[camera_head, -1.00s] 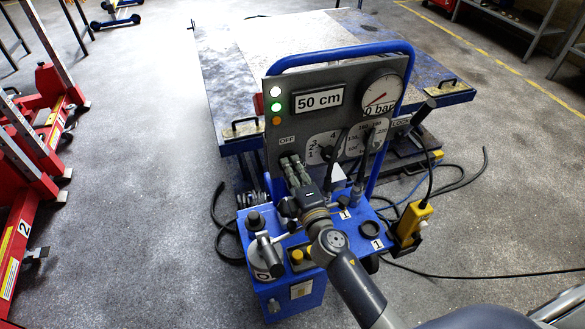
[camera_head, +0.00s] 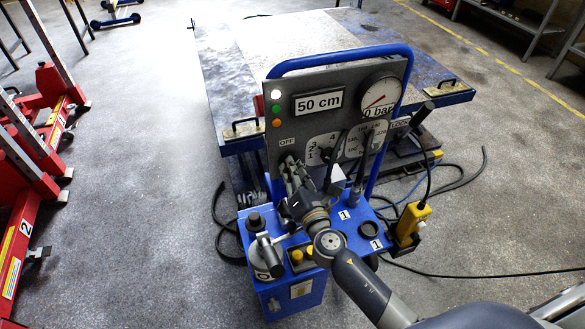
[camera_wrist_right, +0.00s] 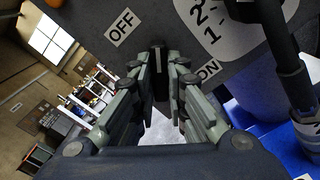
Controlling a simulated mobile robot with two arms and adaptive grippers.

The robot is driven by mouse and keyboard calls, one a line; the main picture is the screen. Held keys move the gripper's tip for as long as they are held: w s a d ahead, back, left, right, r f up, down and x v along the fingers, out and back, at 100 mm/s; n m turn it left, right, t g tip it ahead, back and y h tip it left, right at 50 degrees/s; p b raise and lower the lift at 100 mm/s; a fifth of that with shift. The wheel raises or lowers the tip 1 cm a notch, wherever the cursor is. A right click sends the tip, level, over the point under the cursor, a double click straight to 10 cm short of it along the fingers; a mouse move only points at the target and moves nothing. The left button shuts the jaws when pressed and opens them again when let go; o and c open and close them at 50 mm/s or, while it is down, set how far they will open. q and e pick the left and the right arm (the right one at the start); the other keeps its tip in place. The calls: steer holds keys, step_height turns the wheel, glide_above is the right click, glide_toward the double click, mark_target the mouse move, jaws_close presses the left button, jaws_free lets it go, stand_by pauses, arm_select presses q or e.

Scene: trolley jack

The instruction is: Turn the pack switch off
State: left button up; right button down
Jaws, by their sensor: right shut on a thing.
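The pack switch (camera_wrist_right: 159,57) is a dark knob on the grey panel (camera_head: 335,93), between an OFF label (camera_wrist_right: 122,27) and an ON label (camera_wrist_right: 208,70) in the right wrist view. The OFF label also shows in the head view (camera_head: 287,142). My right gripper (camera_wrist_right: 161,82) is at the panel's lower left, its fingers closed around the switch from both sides. In the head view the right gripper (camera_head: 287,166) hides the switch. Which way the switch points is hard to tell. My left gripper is not in view.
The panel carries a 50 cm display (camera_head: 319,101), a pressure gauge (camera_head: 380,97) and a numbered dial (camera_head: 325,146) right of the gripper. Levers stand on the blue console (camera_head: 300,300). A yellow pendant (camera_head: 411,222) hangs at its right. Cables lie on the floor.

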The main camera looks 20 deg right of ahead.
steer(key=shift+w+r+n+p, duration=0.15)
steer(key=shift+n+p, duration=0.5)
steer(key=shift+n, duration=1.25)
steer(key=shift+r+n+p, duration=0.1)
steer(key=shift+n+p, duration=0.55)
steer(key=shift+n, duration=1.25)
steer(key=shift+d, duration=0.1)
steer(key=c, duration=1.6)
jaws_free()
steer(key=shift+f, duration=0.2)
steer(key=s, duration=1.2)
steer(key=shift+d, duration=0.15)
